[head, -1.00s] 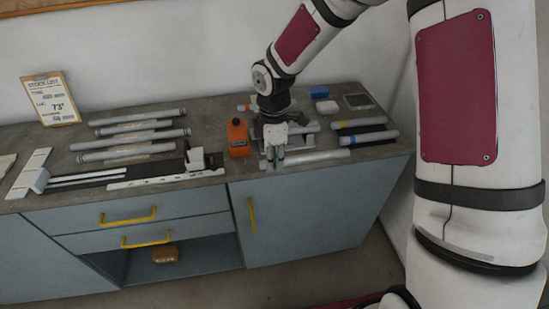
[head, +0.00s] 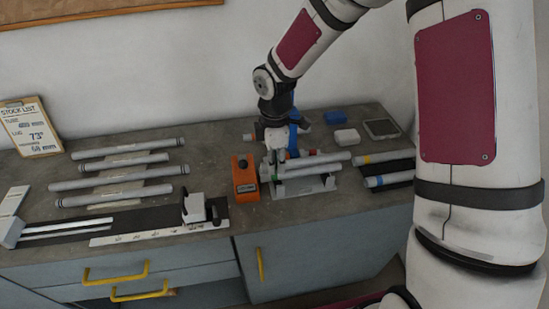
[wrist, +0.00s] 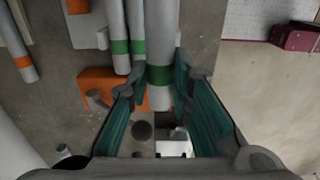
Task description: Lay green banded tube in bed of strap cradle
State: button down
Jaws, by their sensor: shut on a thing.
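My gripper (head: 275,153) is at the left end of the strap cradle (head: 296,192), a grey stand on the bench. It is shut on the green banded tube (wrist: 159,52), a pale grey tube gripped near its green band, between the teal finger pads in the wrist view. Two thinner-looking tubes with green bands (wrist: 119,46) lie just left of it there. In the head view, pale tubes run to the right from my gripper above or on the cradle. I cannot tell whether the held tube touches the bed.
An orange box (head: 245,176) stands close left of the cradle. Blue and yellow banded tubes (head: 388,180) lie to the right. A white block (head: 346,137) and a blue block (head: 335,118) are behind. Several tubes (head: 120,171) lie on the left of the bench.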

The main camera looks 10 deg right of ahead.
jog(key=b, duration=0.2)
send_over(275, 186)
jog(key=shift+s+f, duration=0.1)
jog(key=shift+f, duration=2.7)
jog(key=shift+s+d+f+b, duration=0.1)
jog(key=shift+s+f+b, duration=0.1)
jog(key=shift+f, duration=0.3)
jog(key=shift+s+f+b, duration=0.15)
jog(key=shift+f, duration=0.3)
jog(key=c, duration=1.4)
grip_release()
jog(key=shift+w+f, duration=0.1)
jog(key=shift+o, duration=0.3)
jog(key=shift+w+f, duration=0.2)
jog(key=shift+w, duration=0.1)
jog(key=shift+r, duration=0.2)
jog(key=shift+s+r, duration=0.1)
jog(key=shift+r, duration=0.05)
jog(key=shift+r, duration=0.1)
